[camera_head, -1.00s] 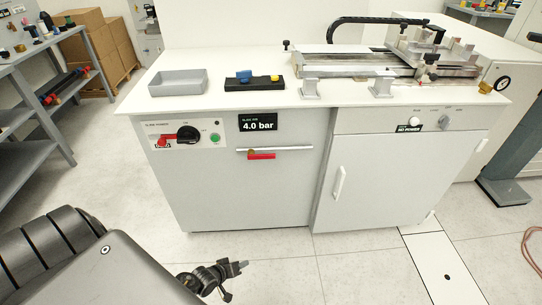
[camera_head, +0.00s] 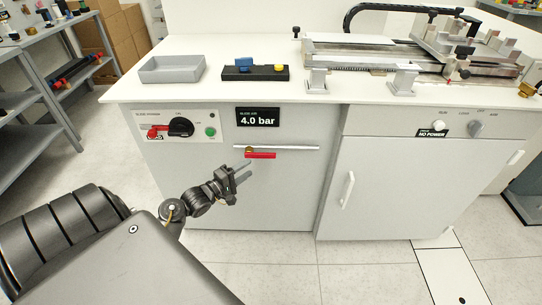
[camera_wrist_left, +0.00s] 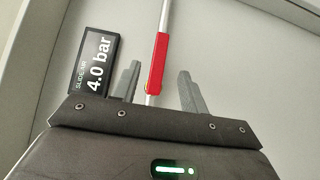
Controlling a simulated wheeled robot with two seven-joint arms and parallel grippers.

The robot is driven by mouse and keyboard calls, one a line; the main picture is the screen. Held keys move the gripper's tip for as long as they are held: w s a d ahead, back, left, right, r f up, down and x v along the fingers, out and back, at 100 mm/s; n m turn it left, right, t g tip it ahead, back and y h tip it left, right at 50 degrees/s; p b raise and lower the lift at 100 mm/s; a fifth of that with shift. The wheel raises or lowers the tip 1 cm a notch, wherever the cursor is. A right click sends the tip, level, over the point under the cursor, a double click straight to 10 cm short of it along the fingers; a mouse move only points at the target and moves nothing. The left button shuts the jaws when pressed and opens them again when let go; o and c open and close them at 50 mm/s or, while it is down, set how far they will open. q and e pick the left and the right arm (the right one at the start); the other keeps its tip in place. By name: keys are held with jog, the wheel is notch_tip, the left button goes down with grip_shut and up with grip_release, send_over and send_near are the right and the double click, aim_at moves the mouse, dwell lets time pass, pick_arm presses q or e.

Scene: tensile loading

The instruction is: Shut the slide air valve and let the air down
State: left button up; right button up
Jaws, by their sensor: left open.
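The slide air valve's red handle (camera_head: 261,155) lies along the thin horizontal pipe (camera_head: 300,148) on the cabinet front, with a small brass part at its left end. The slide air display (camera_head: 258,117) above it reads 4.0 bar. My left gripper (camera_head: 243,175) is open and empty, in front of the cabinet, just below and left of the red handle. In the left wrist view, the red handle (camera_wrist_left: 157,62) lies ahead, between the lines of the two fingers (camera_wrist_left: 158,88), apart from them. My right gripper is not in view.
A slide power panel (camera_head: 180,127) with a red-tagged black knob and green button sits left of the display. A grey tray (camera_head: 172,70) and a black block (camera_head: 254,74) stand on the bench top. A cabinet door with a white handle (camera_head: 347,189) is at right.

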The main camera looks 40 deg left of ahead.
aim_at(265, 157)
pick_arm(q)
jog(key=w, duration=0.7)
jog(key=w+d, duration=0.1)
jog(key=w, duration=0.2)
jog(key=shift+w+d+b, duration=0.1)
jog(key=shift+w+b, duration=0.2)
jog(key=shift+b, duration=0.1)
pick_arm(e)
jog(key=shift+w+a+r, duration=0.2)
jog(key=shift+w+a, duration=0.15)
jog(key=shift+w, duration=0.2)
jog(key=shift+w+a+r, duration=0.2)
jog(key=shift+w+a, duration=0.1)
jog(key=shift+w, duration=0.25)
pick_arm(q)
grip_shut()
